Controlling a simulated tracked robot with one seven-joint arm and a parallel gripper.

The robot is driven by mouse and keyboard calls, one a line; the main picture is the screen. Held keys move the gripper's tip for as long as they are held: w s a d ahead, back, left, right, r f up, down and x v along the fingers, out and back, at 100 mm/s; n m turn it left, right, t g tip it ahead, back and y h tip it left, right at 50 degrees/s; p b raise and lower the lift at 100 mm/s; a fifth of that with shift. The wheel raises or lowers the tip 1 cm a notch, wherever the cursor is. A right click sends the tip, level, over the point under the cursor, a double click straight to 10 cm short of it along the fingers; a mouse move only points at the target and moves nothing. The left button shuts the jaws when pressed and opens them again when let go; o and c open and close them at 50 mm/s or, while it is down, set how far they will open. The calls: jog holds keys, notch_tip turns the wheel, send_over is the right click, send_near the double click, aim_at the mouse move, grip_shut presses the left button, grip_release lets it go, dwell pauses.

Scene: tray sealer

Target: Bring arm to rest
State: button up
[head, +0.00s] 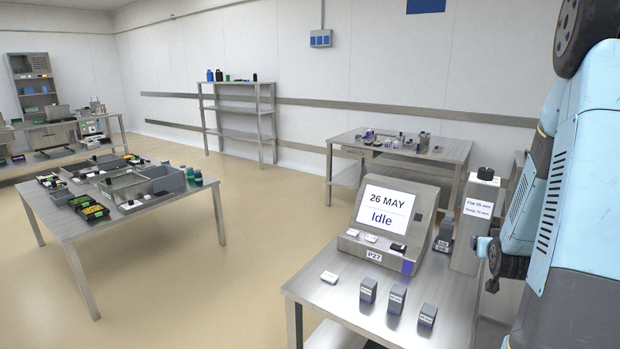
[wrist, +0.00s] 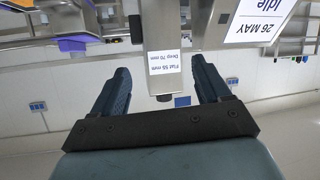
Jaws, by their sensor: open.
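My arm (head: 590,150) fills the right edge of the head view, in light blue and dark grey, partly cut off by the frame. In the wrist view my gripper (wrist: 161,68) is open, its two blue-grey fingers spread apart with nothing held. The wrist picture is upside down. Beyond the fingers, a grey metal box (wrist: 165,30) with a white label reading "Flat 55 mm, Deep 70 mm" shows in the gap. In the head view this box (head: 472,238) stands at the right of the near table, with a black knob on top and my arm close beside it.
A table with trays (head: 130,205) is at left. A shelf (head: 238,112) stands behind; open floor lies between.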

jog(key=s+a+r+n+g+y, duration=0.1)
jog(key=s+a+r+g+y, duration=0.1)
jog(key=s+a+r, duration=0.35)
jog(key=s+a+r+n+g+y, duration=0.1)
jog(key=s+a+r, duration=0.1)
jog(key=a+r, duration=0.65)
jog(key=s+a+r+g+y, duration=0.1)
jog(key=s+a+r, duration=0.1)
jog(key=s+a, duration=0.4)
jog(key=s+a+r+n+g+y, duration=0.1)
jog(key=s+a+r+g, duration=0.1)
jog(key=s+a, duration=0.4)
jog(key=s, duration=0.5)
jog(key=shift+s+r+n+g, duration=0.2)
jog(key=shift+r+n+g, duration=0.05)
jog(key=shift+n+g, duration=0.05)
